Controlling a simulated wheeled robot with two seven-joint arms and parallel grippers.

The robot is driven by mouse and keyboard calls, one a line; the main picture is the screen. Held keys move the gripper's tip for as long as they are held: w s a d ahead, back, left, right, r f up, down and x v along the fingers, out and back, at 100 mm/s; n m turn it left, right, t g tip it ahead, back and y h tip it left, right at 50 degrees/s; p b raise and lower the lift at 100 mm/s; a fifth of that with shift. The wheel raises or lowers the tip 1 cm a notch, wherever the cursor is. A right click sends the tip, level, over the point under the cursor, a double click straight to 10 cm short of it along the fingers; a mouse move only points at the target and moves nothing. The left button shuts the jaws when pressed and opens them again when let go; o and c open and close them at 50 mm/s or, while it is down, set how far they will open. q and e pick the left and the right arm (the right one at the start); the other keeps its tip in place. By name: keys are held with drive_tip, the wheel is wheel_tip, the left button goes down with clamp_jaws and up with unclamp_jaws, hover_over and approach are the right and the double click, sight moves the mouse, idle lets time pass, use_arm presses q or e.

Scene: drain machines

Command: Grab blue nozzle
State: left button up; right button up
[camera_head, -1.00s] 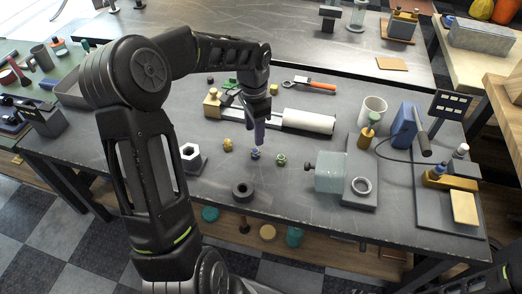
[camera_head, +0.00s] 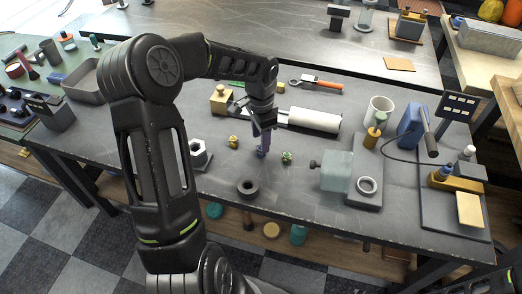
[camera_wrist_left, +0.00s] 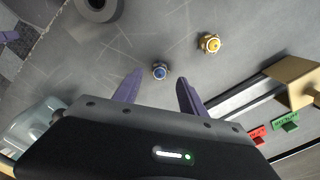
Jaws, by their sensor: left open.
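The blue nozzle (camera_wrist_left: 160,70) is a small round part standing on the dark grey table. In the left wrist view it sits between the lines of my left fingers, close to their tips. My left gripper (camera_wrist_left: 159,79) is open, with two purple fingers apart and nothing held. In the head view the left gripper (camera_head: 262,152) points down at the nozzle's spot, and its fingers mostly hide the nozzle. I cannot tell the exact height gap. A yellow nozzle (camera_head: 233,141) stands to the left and a green nozzle (camera_head: 286,157) to the right. My right gripper is not in view.
A black ring (camera_head: 248,188) lies in front, near the table's edge. A white roller (camera_head: 314,120) lies behind, and a glassy block (camera_head: 336,172) stands to the right. The table just around the nozzles is clear.

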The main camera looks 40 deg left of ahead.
use_arm(q)
wheel_tip(320, 180, down, 4)
drive_tip(key=shift+r, duration=0.25)
drive_tip(key=shift+c, duration=0.4)
clamp_jaws()
idle(0.3)
